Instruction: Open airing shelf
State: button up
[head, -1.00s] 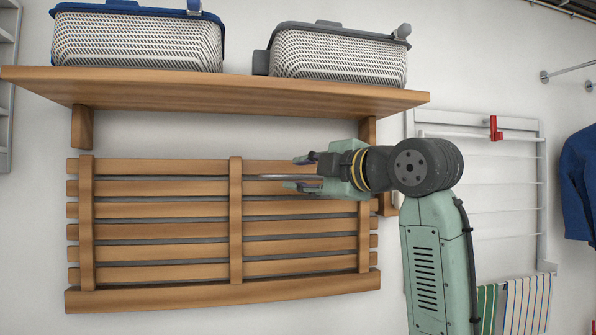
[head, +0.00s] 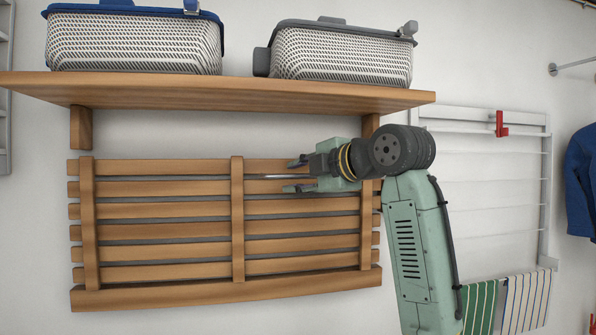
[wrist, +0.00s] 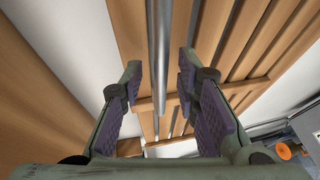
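The airing shelf (head: 160,197) is most likely the wooden slatted panel, which stands folded up against the wall under a wooden wall shelf. A thin metal bar (head: 268,177) runs along its upper part, right of the middle upright. My gripper (head: 291,176) is at the panel's upper right, fingers pointing left. In the wrist view, the bar (wrist: 160,55) lies in line with the gap between the open fingers (wrist: 160,85), with space on both sides. I cannot tell whether the bar's near end is inside the gap. My arm hides part of the panel's right edge.
The wall shelf (head: 220,92) juts out just above my gripper and carries a blue-rimmed basket (head: 130,45) and a grey-rimmed basket (head: 345,53). A white rack (head: 490,185) with a red clip and striped cloths hangs right of my arm.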

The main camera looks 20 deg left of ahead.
jog(key=shift+w+a, duration=0.1)
jog(key=shift+a, duration=0.05)
grip_shut()
dwell(0.4)
dwell(0.5)
